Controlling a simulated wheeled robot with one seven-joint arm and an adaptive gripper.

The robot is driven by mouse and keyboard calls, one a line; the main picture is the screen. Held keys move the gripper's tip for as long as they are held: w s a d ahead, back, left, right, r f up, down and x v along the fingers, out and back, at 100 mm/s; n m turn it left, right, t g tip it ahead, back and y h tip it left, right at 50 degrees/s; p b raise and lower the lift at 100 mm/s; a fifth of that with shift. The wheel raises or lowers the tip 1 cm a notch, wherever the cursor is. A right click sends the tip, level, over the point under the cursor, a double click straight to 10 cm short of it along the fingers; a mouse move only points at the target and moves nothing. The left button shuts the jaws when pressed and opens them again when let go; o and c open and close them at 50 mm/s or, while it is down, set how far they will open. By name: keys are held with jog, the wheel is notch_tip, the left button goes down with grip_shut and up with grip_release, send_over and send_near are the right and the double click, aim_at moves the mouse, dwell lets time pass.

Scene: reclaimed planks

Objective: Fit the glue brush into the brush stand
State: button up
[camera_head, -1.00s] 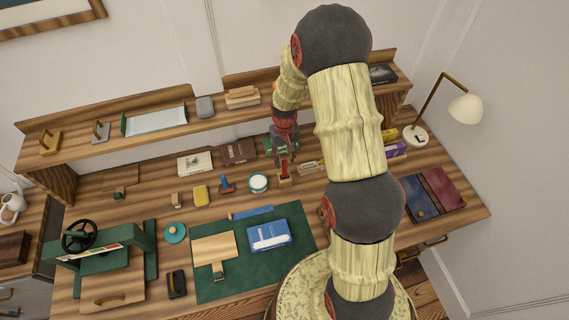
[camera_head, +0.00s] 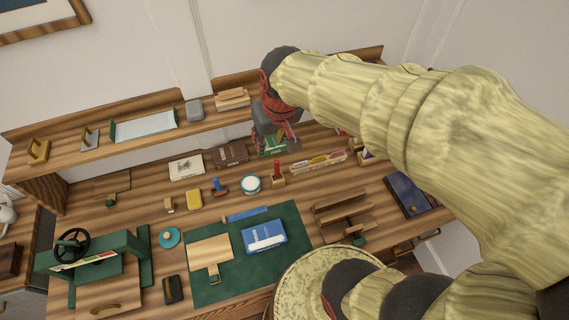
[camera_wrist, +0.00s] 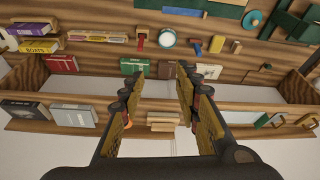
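A red upright piece that looks like the glue brush (camera_head: 277,167) stands on a small wooden block, apparently the brush stand (camera_head: 278,181), right of a round white-topped tin. In the wrist view, the red piece (camera_wrist: 141,33) and block (camera_wrist: 141,46) show at the top, left of the tin. How deep the brush sits is too small to tell. My gripper (camera_head: 286,136) is above and behind the stand, near the shelf, clear of the brush. In the wrist view my gripper (camera_wrist: 158,82) has its fingers apart with nothing between them.
The shelf (camera_head: 110,150) runs along the back, close to my gripper. The white-topped tin (camera_head: 250,184), a blue-handled tool (camera_head: 218,185) and a yellow block (camera_head: 194,199) stand left of the stand. Books (camera_head: 231,153) lean behind. The green mat (camera_head: 290,222) lies in front.

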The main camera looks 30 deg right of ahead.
jog(key=s+a+r+t, duration=0.1)
jog(key=s+r, duration=0.4)
jog(key=s, duration=0.6)
jog(key=shift+s+a+n+t, duration=0.3)
jog(key=shift+a+n+t, duration=0.1)
jog(key=shift+a, duration=0.45)
